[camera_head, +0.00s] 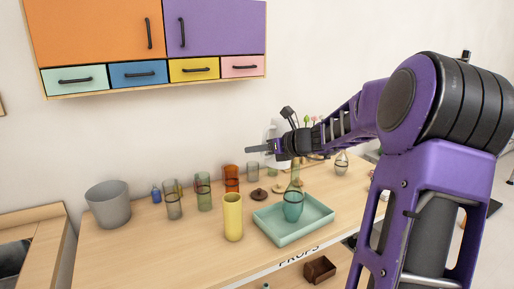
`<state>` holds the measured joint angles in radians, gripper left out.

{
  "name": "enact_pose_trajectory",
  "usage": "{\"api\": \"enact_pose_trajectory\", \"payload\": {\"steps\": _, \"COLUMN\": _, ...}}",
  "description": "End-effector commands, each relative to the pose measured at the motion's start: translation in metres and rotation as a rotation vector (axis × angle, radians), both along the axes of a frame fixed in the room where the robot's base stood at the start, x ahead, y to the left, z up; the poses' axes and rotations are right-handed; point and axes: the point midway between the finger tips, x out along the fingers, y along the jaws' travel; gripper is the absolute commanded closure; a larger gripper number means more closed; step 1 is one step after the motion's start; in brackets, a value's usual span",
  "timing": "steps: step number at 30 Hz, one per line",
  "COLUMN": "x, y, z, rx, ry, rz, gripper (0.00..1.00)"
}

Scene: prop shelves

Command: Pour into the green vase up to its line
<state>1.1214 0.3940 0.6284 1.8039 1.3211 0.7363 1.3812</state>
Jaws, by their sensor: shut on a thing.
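The green vase (293,207) is a teal see-through vessel with a round belly and a tall narrow neck. It stands upright in a pale teal tray (318,227) on the wooden table. A dark line runs around its belly; I cannot make out a liquid level in it. My gripper (262,148) is above the table, up and to the left of the vase's neck. It is shut on a pale see-through vessel (271,131), which shows only faintly against the white wall. Its tilt and contents cannot be told.
On the table (150,255) stand a yellow cup (233,218), an amber glass (231,179), a green glass (203,192), a clear glass (173,207), a small blue bottle (156,195) and a grey bin (108,205). Brown lids (258,195) lie behind the tray. Cabinets (150,40) hang above.

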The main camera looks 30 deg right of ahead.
Motion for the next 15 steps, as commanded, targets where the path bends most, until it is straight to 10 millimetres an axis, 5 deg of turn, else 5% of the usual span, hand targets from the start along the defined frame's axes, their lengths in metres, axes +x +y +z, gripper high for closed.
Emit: {"api": "enact_pose_trajectory", "payload": {"steps": 15, "x": -0.005, "y": 0.012, "z": -0.019, "rx": -0.144, "ry": -0.052, "rz": -0.001, "gripper": 1.00}}
